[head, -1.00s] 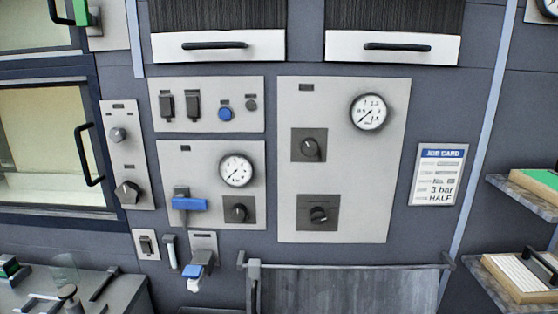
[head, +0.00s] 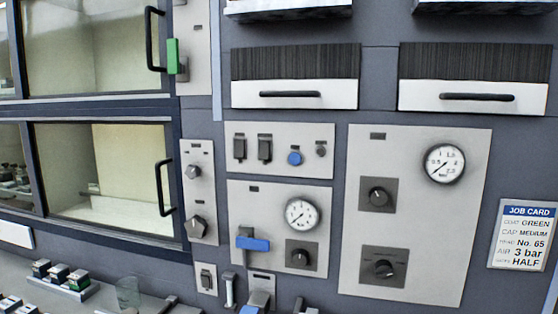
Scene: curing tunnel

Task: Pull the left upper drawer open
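Two drawers with ribbed dark upper parts, white lower fronts and black bar handles sit side by side on the grey panel wall in the head view. The left one (head: 291,95) and the right one (head: 477,97) both look closed. Above them, at the top edge, are the lower parts of two more fronts, one on the left (head: 287,12) and one on the right, cut off by the frame. Their handles are out of view. Neither of my grippers is in view.
Glass-fronted cabinets with black handles (head: 165,187) are on the left, the upper one near a green block (head: 173,57). Below the drawers are switches, knobs, gauges (head: 444,163) and a blue lever (head: 253,244). A job card (head: 522,235) hangs at right.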

